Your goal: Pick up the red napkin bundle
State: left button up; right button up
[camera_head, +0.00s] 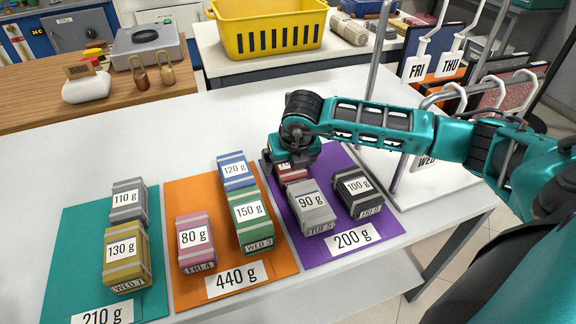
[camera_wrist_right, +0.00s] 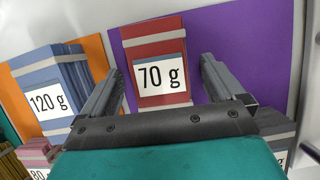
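The red napkin bundle (camera_head: 291,173) lies at the back left of the purple mat (camera_head: 335,157), mostly hidden under my right gripper in the head view. In the right wrist view the red bundle (camera_wrist_right: 155,50) carries a 70 g label and lies between the two fingers. My right gripper (camera_head: 287,165) is above it; in the wrist view its fingers (camera_wrist_right: 165,85) are spread, with a gap on each side of the bundle. My left gripper is not in view.
The grey 90 g bundle (camera_head: 311,207) and dark 100 g bundle (camera_head: 358,191) stand close in front. The blue 120 g bundle (camera_head: 236,172) is to the left on the orange mat (camera_head: 187,276). A metal rail post (camera_head: 376,55) rises behind my arm.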

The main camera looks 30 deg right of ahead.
jog(key=c, duration=1)
jog(key=shift+r, duration=0.1)
jog(key=shift+c, duration=0.2)
